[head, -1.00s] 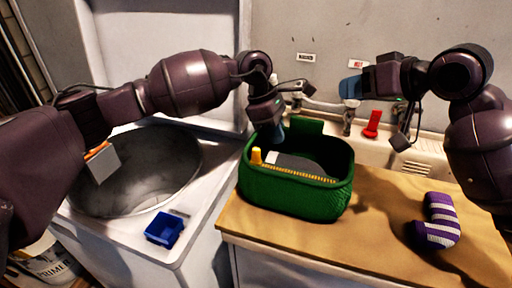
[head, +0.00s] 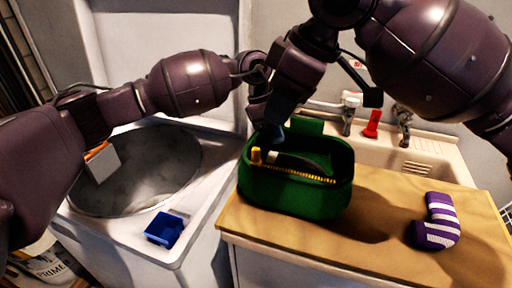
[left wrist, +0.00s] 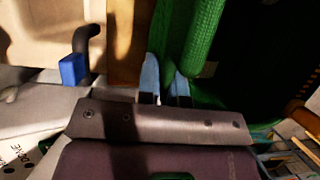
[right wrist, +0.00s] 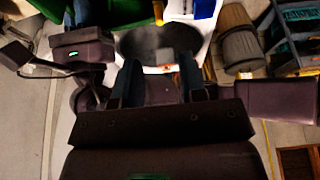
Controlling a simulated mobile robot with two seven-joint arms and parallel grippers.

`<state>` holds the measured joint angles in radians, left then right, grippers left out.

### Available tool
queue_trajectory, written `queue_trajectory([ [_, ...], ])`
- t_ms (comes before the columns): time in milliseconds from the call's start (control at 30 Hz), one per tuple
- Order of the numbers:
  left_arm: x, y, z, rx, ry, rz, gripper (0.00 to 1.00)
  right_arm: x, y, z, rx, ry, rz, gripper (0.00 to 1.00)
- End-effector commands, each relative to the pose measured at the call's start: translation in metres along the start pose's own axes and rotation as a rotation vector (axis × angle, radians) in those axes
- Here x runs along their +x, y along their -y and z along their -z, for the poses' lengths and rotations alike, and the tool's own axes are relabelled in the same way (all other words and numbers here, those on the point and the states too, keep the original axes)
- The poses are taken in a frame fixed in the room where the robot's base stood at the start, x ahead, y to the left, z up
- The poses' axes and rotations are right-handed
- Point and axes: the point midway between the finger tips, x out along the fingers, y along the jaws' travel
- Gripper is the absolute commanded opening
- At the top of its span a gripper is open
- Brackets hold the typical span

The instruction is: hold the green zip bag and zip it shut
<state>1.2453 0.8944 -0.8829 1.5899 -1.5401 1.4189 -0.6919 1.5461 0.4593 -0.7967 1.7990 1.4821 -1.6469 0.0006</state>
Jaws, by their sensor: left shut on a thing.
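The green zip bag (head: 295,198) stands upright on the wooden counter. Its top gapes open, with a yellow zip (head: 305,175) along the front rim and an upright yellow pull (head: 256,155) at the left end. My left gripper (left wrist: 166,82) is shut on the bag's green wall; in the head view it is mostly hidden behind my right gripper. My right gripper (head: 274,135) points down over the bag's back left, near the pull. In the right wrist view (right wrist: 158,75) its blue fingers are apart with nothing between them. The pull shows beyond them.
A striped purple sock (head: 437,222) lies on the wooden counter (head: 375,262) right of the bag. A sink (head: 400,155) with taps is behind. A washer with a round drum opening (head: 130,180) and a blue box (head: 164,229) are left. The counter's front right is clear.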

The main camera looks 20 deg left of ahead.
Motion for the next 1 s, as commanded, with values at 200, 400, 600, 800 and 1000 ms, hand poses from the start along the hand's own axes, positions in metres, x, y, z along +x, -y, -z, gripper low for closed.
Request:
queue_trajectory([
  [200, 0.000, 0.000, 0.000, 0.000, 0.001, 0.000, 0.00, 0.036, 0.000, -0.001, 0.002, 0.001, 0.003, 0.38],
  [400, 0.000, 0.000, 0.000, 0.000, 0.001, 0.000, 0.00, 0.070, 0.000, 0.000, 0.002, -0.002, 0.002, 0.38],
  [600, -0.001, 0.000, -0.001, 0.000, 0.001, -0.001, 0.00, 0.097, 0.000, 0.000, 0.003, -0.002, 0.002, 0.38],
  [800, -0.001, 0.000, -0.001, 0.000, 0.001, -0.001, 0.00, 0.109, 0.000, 0.000, 0.003, -0.003, 0.000, 0.38],
  [1000, -0.001, 0.000, -0.001, 0.000, 0.001, -0.001, 0.00, 0.111, 0.000, 0.000, 0.003, -0.003, -0.001, 0.38],
])
